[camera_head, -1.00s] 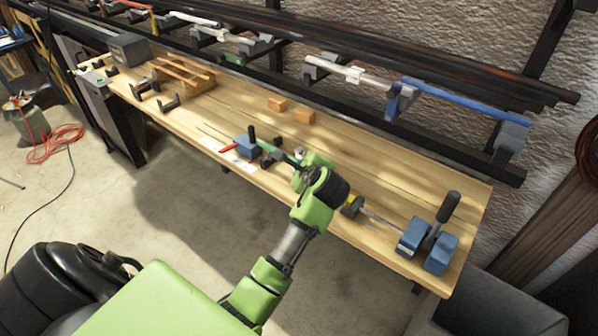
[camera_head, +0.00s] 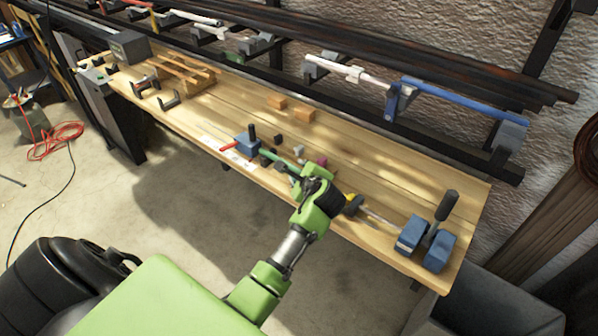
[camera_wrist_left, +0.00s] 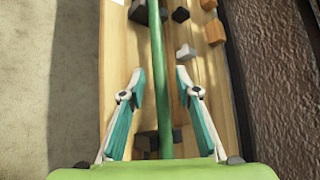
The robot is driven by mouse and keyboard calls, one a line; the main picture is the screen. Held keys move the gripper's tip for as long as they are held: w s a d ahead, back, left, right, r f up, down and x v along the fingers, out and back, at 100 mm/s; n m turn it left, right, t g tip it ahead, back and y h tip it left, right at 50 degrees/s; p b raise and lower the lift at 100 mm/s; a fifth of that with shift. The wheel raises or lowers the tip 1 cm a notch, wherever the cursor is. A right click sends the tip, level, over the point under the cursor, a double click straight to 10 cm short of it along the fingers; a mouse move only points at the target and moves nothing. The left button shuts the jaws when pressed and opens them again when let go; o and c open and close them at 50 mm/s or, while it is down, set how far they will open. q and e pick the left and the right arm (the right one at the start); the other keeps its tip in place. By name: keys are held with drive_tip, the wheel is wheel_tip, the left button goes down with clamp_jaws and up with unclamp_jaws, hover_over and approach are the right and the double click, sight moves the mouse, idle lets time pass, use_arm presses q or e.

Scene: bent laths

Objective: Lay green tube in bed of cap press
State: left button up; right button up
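The green tube (camera_head: 277,158) lies low over the front part of the workbench, its near part hidden by my left gripper (camera_head: 291,170). In the left wrist view the green tube (camera_wrist_left: 157,75) runs lengthwise between the two teal fingers of my left gripper (camera_wrist_left: 158,75), with a gap on both sides. The fingers are apart. I cannot tell what bears the tube. A blue block device with a black knob and red handle (camera_head: 246,144) stands near the tube's far end. A blue two-block device with a black lever (camera_head: 438,245) stands at the bench's right end. I cannot tell which is the cap press. My right gripper is out of view.
The wooden bench (camera_head: 370,165) has free room behind the tube. Two wood blocks (camera_head: 303,115) lie at the back. Dark blocks (camera_wrist_left: 180,14) and a pale piece (camera_wrist_left: 186,52) sit near the tube. A rack runs behind.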

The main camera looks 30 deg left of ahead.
use_arm(q)
drive_tip(key=shift+r, duration=0.1)
drive_tip(key=shift+r, duration=0.2)
drive_tip(key=b+v, duration=0.1)
drive_tip(key=v, duration=1.1)
